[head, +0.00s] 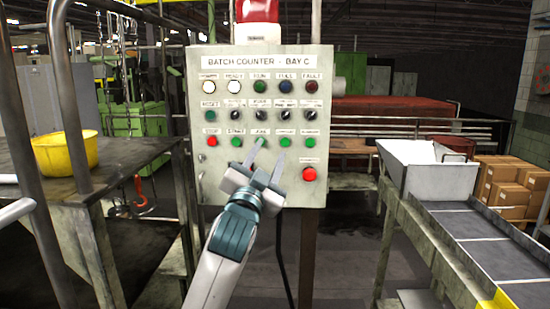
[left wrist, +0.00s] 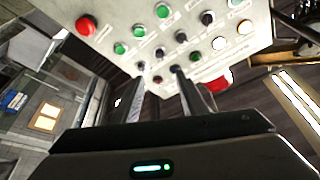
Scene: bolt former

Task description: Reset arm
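A grey control panel (head: 230,185) titled "BATCH COUNTER - BAY C" stands upright in the middle of the head view. It carries rows of lamps, knobs and buttons. A green button (head: 209,116) at the left of the second row has a small label that seems to read "RESET". A larger red button (head: 309,174) sits at the lower right. My left gripper (head: 268,153) is in front of the panel's lower middle, fingers apart and empty. In the left wrist view its fingers (left wrist: 158,78) point toward the tilted panel (left wrist: 120,15). Contact cannot be told. My right gripper is not in view.
A red beacon (head: 257,12) tops the panel. A table with a yellow bowl (head: 64,152) and metal rails stands at the left. A conveyor (head: 470,228) with a grey hopper (head: 425,172) and cardboard boxes (head: 508,185) are at the right.

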